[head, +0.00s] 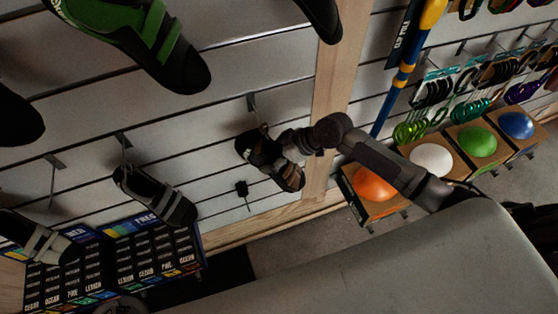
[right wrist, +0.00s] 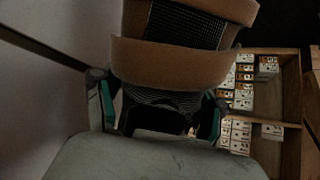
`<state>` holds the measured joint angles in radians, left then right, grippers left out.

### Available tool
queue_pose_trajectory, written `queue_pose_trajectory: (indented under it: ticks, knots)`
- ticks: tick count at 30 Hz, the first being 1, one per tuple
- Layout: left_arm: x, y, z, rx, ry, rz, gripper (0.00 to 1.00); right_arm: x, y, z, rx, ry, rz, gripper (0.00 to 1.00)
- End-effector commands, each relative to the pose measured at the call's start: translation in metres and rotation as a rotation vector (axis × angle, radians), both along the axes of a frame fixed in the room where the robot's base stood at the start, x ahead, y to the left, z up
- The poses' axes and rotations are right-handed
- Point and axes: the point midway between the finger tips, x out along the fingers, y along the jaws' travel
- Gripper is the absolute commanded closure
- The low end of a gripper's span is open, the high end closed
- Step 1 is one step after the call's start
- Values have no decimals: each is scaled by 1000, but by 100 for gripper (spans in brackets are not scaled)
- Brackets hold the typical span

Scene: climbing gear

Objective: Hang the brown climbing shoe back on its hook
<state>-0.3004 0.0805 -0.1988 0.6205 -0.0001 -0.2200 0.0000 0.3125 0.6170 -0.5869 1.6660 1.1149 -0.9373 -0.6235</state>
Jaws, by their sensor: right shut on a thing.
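The brown climbing shoe (head: 257,149), dark with brown straps, is in front of the slatted wall in the head view, toe pointing down to the right. A metal hook (head: 253,104) sticks out of the wall just above its heel. I cannot tell whether the heel loop touches the hook. My right gripper (head: 289,146) reaches the shoe from the right and is shut on it. In the right wrist view, the shoe's brown straps (right wrist: 180,62) fill the upper middle, and its lower part lies between the green-padded fingers (right wrist: 157,112).
Other shoes hang on hooks nearby, including a grey-strapped one (head: 155,194) to the left and a green one (head: 140,40) above. A wooden post (head: 336,85) stands right of the shoe. Coloured holds on boxes, such as the orange one (head: 373,184), sit lower right.

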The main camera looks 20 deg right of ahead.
Motion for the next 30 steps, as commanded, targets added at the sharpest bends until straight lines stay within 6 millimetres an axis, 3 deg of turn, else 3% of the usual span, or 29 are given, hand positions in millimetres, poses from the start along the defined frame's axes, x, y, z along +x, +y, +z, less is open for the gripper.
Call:
queue_pose_trajectory:
  ticks: [13, 30]
  knots:
    - [0, 0, -22, 0, 0, 0, 100, 23, 1, -9, 1, -3, 2, 75]
    - [0, 0, -26, -1, 0, -1, 100, 26, 2, -11, 1, -2, 2, 75]
